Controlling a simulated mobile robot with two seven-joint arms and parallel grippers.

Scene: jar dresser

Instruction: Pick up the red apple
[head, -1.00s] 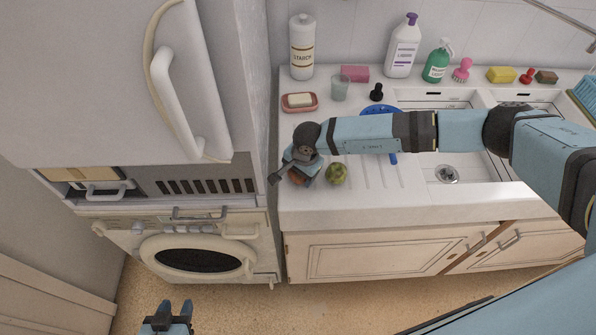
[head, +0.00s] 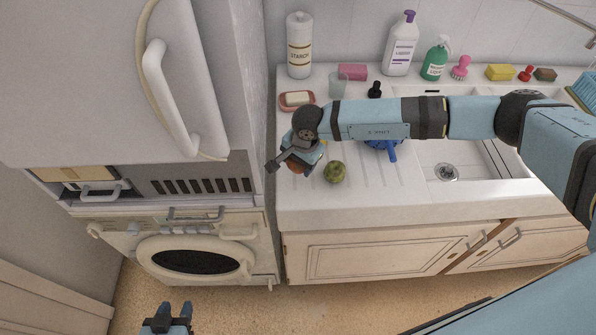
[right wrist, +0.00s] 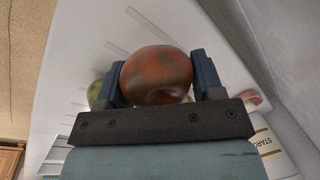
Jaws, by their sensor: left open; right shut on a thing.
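The red apple (right wrist: 157,72) sits between the two fingers of my right gripper (right wrist: 160,85) in the right wrist view. It is mottled red and green-brown, and both fingers press against its sides. In the head view, my right gripper (head: 296,163) is over the left end of the counter, and only a little of the apple (head: 295,168) shows beneath it. I cannot tell how far the apple is off the counter. My left gripper (head: 167,318) is open and empty at the bottom, over the floor.
A green fruit (head: 335,172) lies on the counter (head: 390,205) just right of my right gripper. A soap dish (head: 297,101), a glass (head: 338,88) and bottles stand behind. A blue item (head: 384,146) is partly hidden by my arm. The fridge (head: 95,70) stands close on the left.

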